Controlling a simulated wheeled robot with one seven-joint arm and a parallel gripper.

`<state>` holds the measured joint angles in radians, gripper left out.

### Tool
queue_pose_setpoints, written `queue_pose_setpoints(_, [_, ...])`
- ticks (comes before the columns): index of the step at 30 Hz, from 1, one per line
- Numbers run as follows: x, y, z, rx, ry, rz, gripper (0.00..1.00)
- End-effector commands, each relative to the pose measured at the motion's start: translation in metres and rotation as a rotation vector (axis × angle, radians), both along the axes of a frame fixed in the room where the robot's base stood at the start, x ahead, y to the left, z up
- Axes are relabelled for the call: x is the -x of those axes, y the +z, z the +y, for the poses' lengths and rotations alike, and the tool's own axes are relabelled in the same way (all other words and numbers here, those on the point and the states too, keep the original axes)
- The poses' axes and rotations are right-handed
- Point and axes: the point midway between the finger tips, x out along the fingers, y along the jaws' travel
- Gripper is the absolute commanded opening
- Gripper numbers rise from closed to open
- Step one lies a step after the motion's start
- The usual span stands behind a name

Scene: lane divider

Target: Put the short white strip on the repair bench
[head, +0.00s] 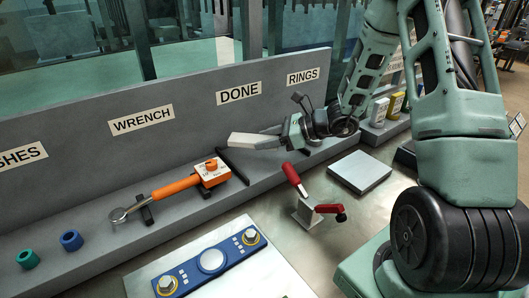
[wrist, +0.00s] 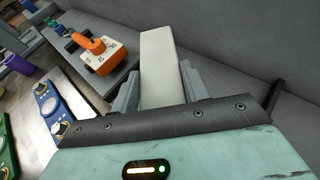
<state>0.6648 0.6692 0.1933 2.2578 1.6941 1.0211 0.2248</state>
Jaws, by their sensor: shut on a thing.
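The short white strip (head: 255,140) is held out level from my gripper (head: 287,137), over the grey shelf below the DONE label. My gripper is shut on one end of it; the other end points left, free. In the wrist view the strip (wrist: 160,60) lies between the two fingers (wrist: 160,92) and extends away from them. The metal bench top (head: 345,215) in front of the shelf appears to be the repair bench. It lies lower and nearer than the strip.
An orange torque wrench (head: 180,184) rests on shelf holders, left of the strip. Two bushings, teal (head: 28,258) and blue (head: 71,240), stand farther left. On the bench are a blue bolted plate (head: 210,262), a red-handled clamp (head: 308,208) and a grey block (head: 360,173).

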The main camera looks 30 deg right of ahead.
Motion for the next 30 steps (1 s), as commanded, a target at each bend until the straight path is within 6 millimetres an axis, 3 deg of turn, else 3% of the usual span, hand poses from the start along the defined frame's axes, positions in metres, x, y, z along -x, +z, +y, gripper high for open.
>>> queue_pose_setpoints(12, [0.000, -0.048, 0.000, -0.002, 0.001, 0.000, 0.20])
queue_pose_setpoints(25, [0.000, -0.055, 0.000, 0.001, 0.001, -0.002, 0.20])
queue_pose_setpoints(26, [0.000, -0.054, 0.000, 0.001, 0.001, -0.002, 0.53])
queue_pose_setpoints(27, [0.000, -0.054, 0.000, 0.001, 0.001, -0.002, 0.65])
queue_pose_setpoints(30, [0.000, -0.053, 0.000, 0.001, 0.001, -0.002, 0.67])
